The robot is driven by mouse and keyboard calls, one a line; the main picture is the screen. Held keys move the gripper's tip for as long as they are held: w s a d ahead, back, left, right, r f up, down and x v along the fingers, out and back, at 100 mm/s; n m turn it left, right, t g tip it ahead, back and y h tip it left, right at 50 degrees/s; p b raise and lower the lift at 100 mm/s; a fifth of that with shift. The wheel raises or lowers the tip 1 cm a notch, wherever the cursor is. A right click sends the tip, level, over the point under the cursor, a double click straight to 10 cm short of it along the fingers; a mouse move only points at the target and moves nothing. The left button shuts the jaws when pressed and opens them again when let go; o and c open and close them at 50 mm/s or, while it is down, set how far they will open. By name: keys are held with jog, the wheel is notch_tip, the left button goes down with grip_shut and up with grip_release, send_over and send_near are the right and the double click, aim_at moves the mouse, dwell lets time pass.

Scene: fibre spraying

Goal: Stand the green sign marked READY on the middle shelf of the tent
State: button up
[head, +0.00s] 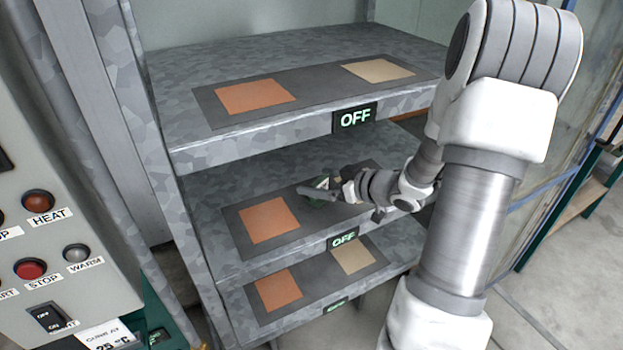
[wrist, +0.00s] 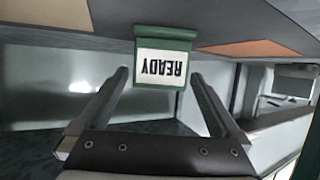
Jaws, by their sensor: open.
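The green sign (wrist: 162,65) marked READY shows upside down in the wrist view, its white face and black letters plain. It appears to stand on the dark mat of the middle shelf (head: 215,220), between the orange patch and a pale one. In the head view only a small green part of the sign (head: 321,182) shows behind my gripper. My gripper (head: 312,194) is inside the tent above the middle shelf. In the wrist view its two fingers (wrist: 160,75) are spread, one on each side of the sign, with gaps to it.
The upper shelf (head: 300,60) overhangs my gripper, and a lower shelf (head: 240,318) lies beneath. An orange patch (head: 268,220) is left of my gripper. Shelf fronts carry OFF labels (head: 355,118). A control panel (head: 55,240) stands at the left.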

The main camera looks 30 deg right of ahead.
jog(key=p+v, duration=0.1)
jog(key=v, duration=0.8)
jog(key=shift+d, duration=0.1)
